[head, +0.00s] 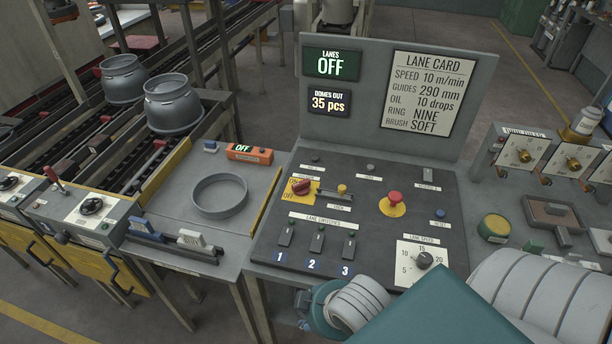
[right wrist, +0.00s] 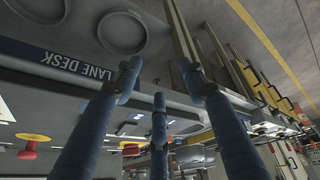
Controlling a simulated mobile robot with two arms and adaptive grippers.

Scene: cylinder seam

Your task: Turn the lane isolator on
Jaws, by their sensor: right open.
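The lane isolator (head: 302,187) is a red rotary handle on a yellow plate marked ON and OFF, at the upper left of the dark sloping panel in the head view. Its exact pointing is too small to tell. The green display (head: 331,64) above reads LANES OFF. My right gripper (right wrist: 160,80) shows in the right wrist view with its blue fingers spread, nothing between them. In the head view my right arm comes in at the bottom right, its wrist near the panel's front edge, below and apart from the isolator. My left gripper is not in view.
A red stop button (head: 394,198) on a yellow base stands right of the isolator. A small yellow-topped control (head: 342,190) is close beside it. Three lane switches (head: 317,243) and a speed dial (head: 424,260) lie nearer. An orange box (head: 249,153) reading OFF sits left of the panel.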

